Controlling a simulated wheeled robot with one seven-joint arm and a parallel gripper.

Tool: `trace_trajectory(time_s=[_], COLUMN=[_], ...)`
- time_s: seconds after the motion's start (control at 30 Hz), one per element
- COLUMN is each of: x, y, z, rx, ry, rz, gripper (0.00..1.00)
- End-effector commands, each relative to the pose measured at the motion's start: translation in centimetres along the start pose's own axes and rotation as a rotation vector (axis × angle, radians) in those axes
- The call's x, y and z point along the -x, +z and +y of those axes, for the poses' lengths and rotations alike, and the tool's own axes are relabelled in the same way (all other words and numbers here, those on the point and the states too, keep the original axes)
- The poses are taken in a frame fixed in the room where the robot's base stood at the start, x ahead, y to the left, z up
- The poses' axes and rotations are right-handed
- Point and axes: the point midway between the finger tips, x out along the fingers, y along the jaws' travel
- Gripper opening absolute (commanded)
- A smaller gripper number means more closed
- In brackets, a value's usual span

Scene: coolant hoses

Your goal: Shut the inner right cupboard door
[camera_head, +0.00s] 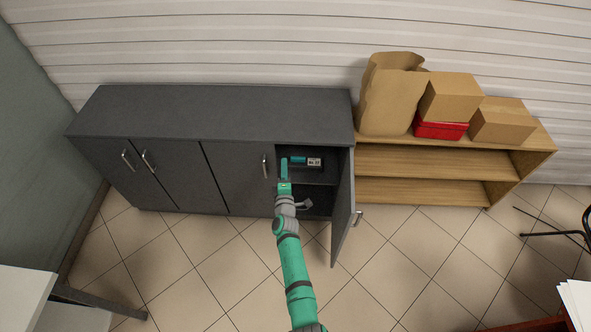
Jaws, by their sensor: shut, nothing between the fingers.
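The dark grey cupboard (215,107) stands against the back wall. Its inner right door (238,187), third from the left, looks flush with the front, with a metal handle (265,167) near its right edge. The outer right door (343,205) stands wide open, swung out towards me, with its handle (358,218) on the far right. My gripper (284,164) is shut and empty. It is just right of the inner right door's handle, in front of the open compartment. Whether it touches the door edge I cannot tell.
The left pair of doors (150,180) is shut. A wooden shelf unit (430,160) with boxes stands to the right. The tiled floor (200,265) in front is clear.

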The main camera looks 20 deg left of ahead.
Motion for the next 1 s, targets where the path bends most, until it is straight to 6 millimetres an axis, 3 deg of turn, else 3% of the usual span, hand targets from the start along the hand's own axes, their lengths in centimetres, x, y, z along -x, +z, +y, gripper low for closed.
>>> trace_trajectory(time_s=[1.0], x=[1.8], y=[5.1], z=[0.1], rx=[0.0], ry=[0.001], rz=[0.001], gripper=[0.0])
